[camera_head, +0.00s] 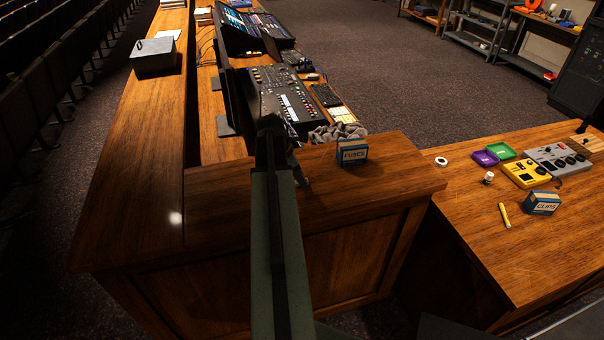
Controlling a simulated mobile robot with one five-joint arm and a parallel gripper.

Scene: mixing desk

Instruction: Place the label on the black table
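My gripper (298,172) is at the far end of my dark green arm, over the near end of the wooden desk (215,205). The arm hides most of it, and I cannot tell whether it is open or shut or holds anything. I see no separate piece that is clearly the label. A blue and tan box marked FUSES (352,152) stands upright on the desk, right of my gripper and apart from it. A similar box marked CLIPS (541,203) stands on the right wooden table (500,255). I cannot pick out a black table for certain.
A mixing console (285,98) and grey cloth (338,132) lie beyond my gripper. The right table holds a yellow device (525,173), a grey device (558,158), purple (485,158) and green trays (502,150), a tape roll (441,161) and a yellow marker (504,215). Its front is clear.

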